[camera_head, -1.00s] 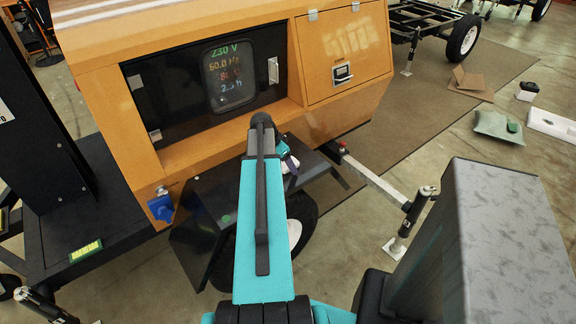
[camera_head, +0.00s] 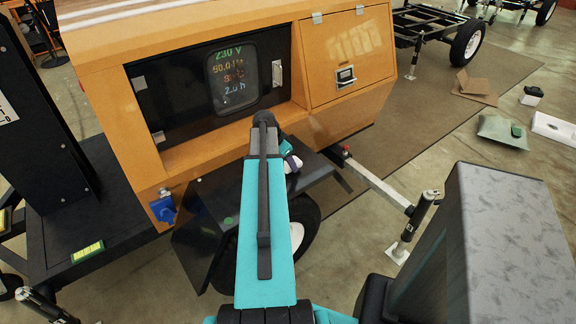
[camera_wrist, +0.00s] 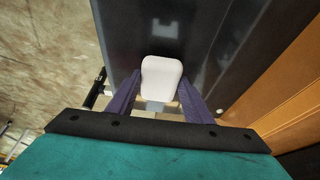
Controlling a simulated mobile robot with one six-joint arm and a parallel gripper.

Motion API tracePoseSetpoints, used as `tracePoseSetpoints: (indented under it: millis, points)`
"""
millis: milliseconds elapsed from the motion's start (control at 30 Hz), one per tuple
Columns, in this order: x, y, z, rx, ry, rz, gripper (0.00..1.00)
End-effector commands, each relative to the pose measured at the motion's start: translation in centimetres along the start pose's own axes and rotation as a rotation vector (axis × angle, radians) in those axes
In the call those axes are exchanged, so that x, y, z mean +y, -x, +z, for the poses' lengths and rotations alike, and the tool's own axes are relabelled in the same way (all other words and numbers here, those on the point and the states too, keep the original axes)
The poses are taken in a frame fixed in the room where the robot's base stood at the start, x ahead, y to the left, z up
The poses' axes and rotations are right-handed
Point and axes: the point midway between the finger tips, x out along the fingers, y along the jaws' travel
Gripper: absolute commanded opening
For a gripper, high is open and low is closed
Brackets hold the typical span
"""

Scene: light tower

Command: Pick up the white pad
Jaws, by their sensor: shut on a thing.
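The white pad (camera_wrist: 161,79) is a small rounded block. In the wrist view it sits between the two purple fingers of my gripper (camera_wrist: 160,92), which are shut on it. Behind it is the dark, flat top of the fender (camera_wrist: 215,35); I cannot tell whether the pad still touches it. In the head view the pad (camera_head: 293,163) is a small white patch beside the teal end of my gripper (camera_head: 287,152), over the dark fender, mostly hidden by my arm.
The orange generator housing (camera_head: 345,100) with its lit display (camera_head: 232,78) stands close behind the gripper. A wheel (camera_head: 303,215) is below the fender. A drawbar (camera_head: 375,180) and jack (camera_head: 412,225) extend to the right. A black mast (camera_head: 40,120) stands at left.

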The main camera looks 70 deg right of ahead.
Motion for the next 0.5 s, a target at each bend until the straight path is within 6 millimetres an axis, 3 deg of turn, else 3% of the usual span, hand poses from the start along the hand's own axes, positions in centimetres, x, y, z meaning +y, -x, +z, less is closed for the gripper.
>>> tracePoseSetpoints:
  millis: [200, 500]
  points:
    - [0.1, 1.9, -0.8, 0.001, -0.001, -0.002, 0.25]
    - [2.0, 3.5, 2.9, 0.000, 0.001, -0.001, 0.25]
